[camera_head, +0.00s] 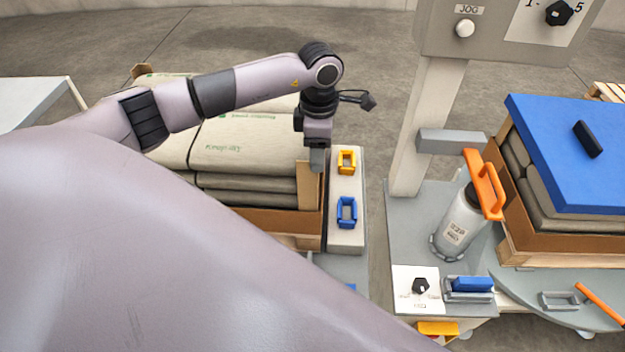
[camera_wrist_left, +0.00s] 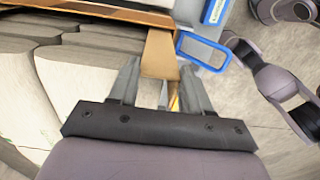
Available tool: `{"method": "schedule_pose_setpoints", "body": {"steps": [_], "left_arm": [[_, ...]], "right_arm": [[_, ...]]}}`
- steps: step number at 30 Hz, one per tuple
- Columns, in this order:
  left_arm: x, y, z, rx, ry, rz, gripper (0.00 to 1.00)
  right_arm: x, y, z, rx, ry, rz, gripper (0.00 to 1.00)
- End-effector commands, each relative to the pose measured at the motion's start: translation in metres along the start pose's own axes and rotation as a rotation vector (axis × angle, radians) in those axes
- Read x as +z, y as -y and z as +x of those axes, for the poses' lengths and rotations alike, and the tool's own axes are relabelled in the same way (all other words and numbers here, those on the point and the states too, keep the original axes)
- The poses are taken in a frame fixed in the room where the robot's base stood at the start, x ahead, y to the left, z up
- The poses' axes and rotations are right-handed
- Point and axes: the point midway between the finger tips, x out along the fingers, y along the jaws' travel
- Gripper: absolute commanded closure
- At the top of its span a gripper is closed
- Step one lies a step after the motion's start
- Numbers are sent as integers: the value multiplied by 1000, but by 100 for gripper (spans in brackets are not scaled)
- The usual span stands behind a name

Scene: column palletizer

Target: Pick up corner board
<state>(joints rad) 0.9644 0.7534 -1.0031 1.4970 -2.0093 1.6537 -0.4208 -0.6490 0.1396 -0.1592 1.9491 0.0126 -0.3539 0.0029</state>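The corner board (camera_head: 308,188) is a tan cardboard strip standing upright at the front right corner of the sack stack on the left. In the left wrist view the board (camera_wrist_left: 160,54) shows between and beyond the fingertips. My left gripper (camera_head: 317,160) points down at the board's top end. In the left wrist view its two fingers (camera_wrist_left: 160,70) are apart, with the board in the gap. I see no firm grip; whether a finger touches the board I cannot tell. My right gripper is not visible.
Beside the board, a pale ledge (camera_head: 346,236) carries a yellow holder (camera_head: 346,162) and a blue holder (camera_head: 347,212). A control post (camera_head: 425,120) stands to the right. A bottle (camera_head: 461,222) and a blue-topped stack (camera_head: 570,150) are farther right.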

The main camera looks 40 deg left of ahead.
Motion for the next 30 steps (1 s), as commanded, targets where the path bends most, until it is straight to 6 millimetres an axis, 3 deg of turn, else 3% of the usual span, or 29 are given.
{"method": "schedule_pose_setpoints", "body": {"steps": [8, 14, 20, 30], "left_arm": [[0, 0, -2, 1, 1, 0, 97], [1, -1, -15, 2, 3, 0, 97], [1, -1, -47, 5, 4, 0, 97], [1, -1, -121, 5, 4, 0, 97]], "right_arm": [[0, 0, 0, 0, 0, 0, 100], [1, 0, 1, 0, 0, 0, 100], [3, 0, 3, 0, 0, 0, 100], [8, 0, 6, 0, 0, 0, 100]]}}
